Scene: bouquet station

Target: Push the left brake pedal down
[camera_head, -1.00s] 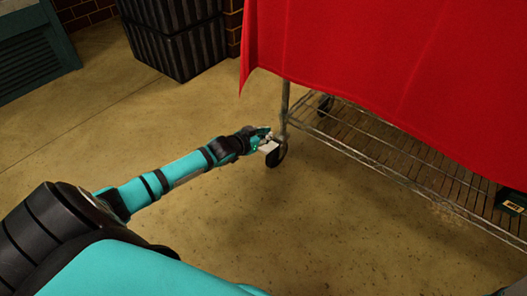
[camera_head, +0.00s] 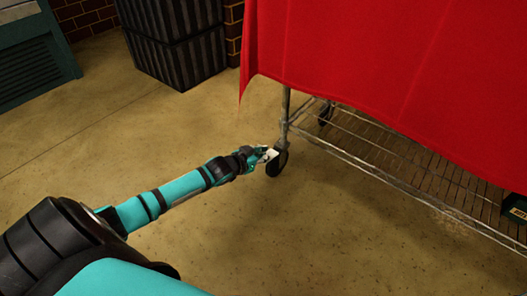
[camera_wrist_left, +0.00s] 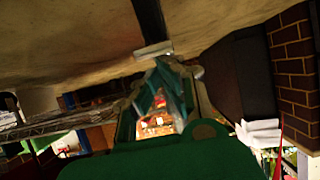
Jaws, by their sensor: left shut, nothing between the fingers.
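The left brake pedal (camera_head: 271,154) is a small pale plate on the black caster wheel (camera_head: 278,163) at the cart's near left leg. My left gripper (camera_head: 262,152) is shut and empty, right beside the pedal in the head view. In the left wrist view the pale pedal (camera_wrist_left: 153,50) lies just beyond the fingertips of my left gripper (camera_wrist_left: 160,72). I cannot tell whether they touch. The gripper partly hides the pedal in the head view. My right gripper is out of view.
A red cloth (camera_head: 370,70) hangs over the wire cart. Its low wire shelf (camera_head: 400,165) runs to the right, with a dark box (camera_head: 515,208) on it. A dark ribbed bin (camera_head: 180,40) stands behind. The floor left of the caster is open.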

